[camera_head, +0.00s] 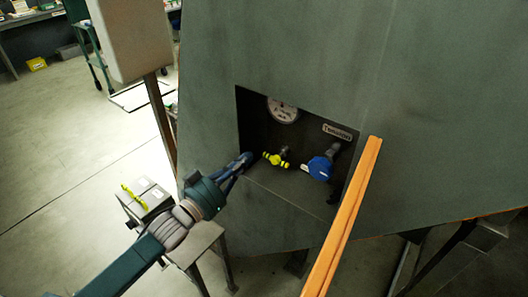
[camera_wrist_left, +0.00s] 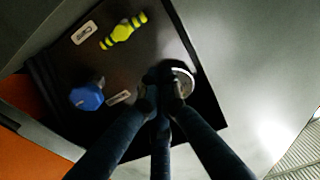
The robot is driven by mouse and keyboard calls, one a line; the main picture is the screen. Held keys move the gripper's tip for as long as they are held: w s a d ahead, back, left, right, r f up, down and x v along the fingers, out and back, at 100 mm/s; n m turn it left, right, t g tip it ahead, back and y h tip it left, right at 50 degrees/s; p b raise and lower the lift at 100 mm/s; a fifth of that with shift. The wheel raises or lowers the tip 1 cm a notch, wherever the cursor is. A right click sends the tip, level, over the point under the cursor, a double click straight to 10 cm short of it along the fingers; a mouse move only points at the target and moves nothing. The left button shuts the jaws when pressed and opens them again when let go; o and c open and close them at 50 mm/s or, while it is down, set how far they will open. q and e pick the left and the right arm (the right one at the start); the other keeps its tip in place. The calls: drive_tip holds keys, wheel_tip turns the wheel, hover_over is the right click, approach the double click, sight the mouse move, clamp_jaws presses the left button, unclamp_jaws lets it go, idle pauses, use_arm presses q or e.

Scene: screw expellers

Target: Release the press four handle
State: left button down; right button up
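A yellow handle with dark bands (camera_head: 276,159) sits on a valve inside a dark recess in the grey-green machine panel. It also shows at the top of the left wrist view (camera_wrist_left: 123,32). A blue knob (camera_head: 320,168) is to its right; it also shows in the left wrist view (camera_wrist_left: 87,97). My left gripper (camera_head: 245,159) is at the recess's left edge, apart from the yellow handle. In the left wrist view its dark fingers (camera_wrist_left: 162,88) come close together at the tips, in front of the gauge. No held object shows, but the gap between the tips is unclear. My right gripper is out of view.
A round gauge (camera_head: 283,110) and a small label plate (camera_head: 337,132) are in the recess. A long orange bar (camera_head: 345,215) crosses in front at right. A small table (camera_head: 197,243) with a grey box (camera_head: 146,196) stands below my left arm. Open floor lies left.

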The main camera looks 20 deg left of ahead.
use_arm(q)
drive_tip(key=p, duration=0.2)
hover_over(278, 158)
drive_tip(key=a, duration=0.4)
drive_tip(key=f, duration=0.1)
drive_tip(key=s+f, duration=0.1)
drive_tip(key=f, duration=0.1)
drive_tip(key=shift+a+p, duration=0.15)
drive_tip(key=shift+p, duration=0.15)
drive_tip(key=shift+f, duration=0.1)
drive_tip(key=shift+a+f+n, duration=0.15)
drive_tip(key=shift+f+n, duration=0.1)
drive_tip(key=shift+n, duration=0.5)
drive_tip(key=shift+a+f+n, duration=0.1)
drive_tip(key=shift+f+n, duration=0.1)
drive_tip(key=shift+n, duration=0.55)
